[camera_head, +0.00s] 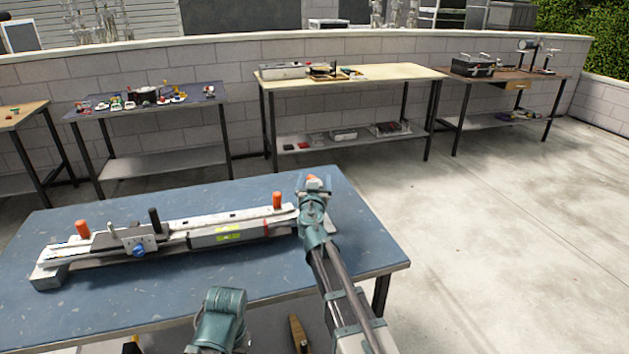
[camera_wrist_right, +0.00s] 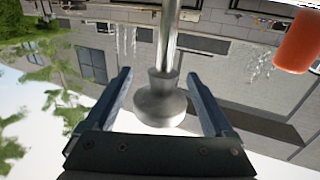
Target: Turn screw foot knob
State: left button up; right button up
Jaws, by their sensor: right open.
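The grey metal screw foot knob (camera_wrist_right: 160,100) shows in the right wrist view as a flared, bell-shaped piece on a shiny rod (camera_wrist_right: 168,35). My right gripper (camera_wrist_right: 160,76) is open, with one finger on each side of the knob and a visible gap on both sides. In the head view my right wrist (camera_head: 313,205) is at the right end of the long metal rail device (camera_head: 180,240) and hides that end, so the knob cannot be seen there. A teal part of my left arm (camera_head: 222,318) shows at the bottom, but its gripper is not seen.
The device lies on a blue table (camera_head: 370,245) and carries orange knobs (camera_head: 277,200), a black handle (camera_head: 154,219) and a blue knob (camera_head: 138,250). Workbenches (camera_head: 350,80) stand along the back wall. The table's right side is clear.

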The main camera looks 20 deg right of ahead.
jog(key=shift+c, duration=0.3)
jog(key=c, duration=1.3)
jog(key=shift+m+h, duration=0.3)
jog(key=shift+h, duration=0.1)
jog(key=m+g+h, duration=0.1)
jog(key=h, duration=0.1)
jog(key=m+g+h, duration=0.2)
jog(key=m+h, duration=0.1)
jog(key=shift+s+d+g+h, duration=0.2)
jog(key=shift+d+g+h, duration=0.1)
jog(key=shift+d+g, duration=0.1)
jog(key=shift+s+d+m+g+h, duration=0.2)
jog(key=shift+m+g+h, duration=0.55)
jog(key=shift+g, duration=0.1)
jog(key=shift+s+d+m+g+h, duration=0.15)
jog(key=shift+s+m+g+h, duration=0.05)
jog(key=shift+m+g+h, duration=0.6)
jog(key=shift+s+g, duration=0.1)
jog(key=shift+g, duration=0.15)
jog(key=o, duration=1.4)
jog(key=shift+c, duration=0.2)
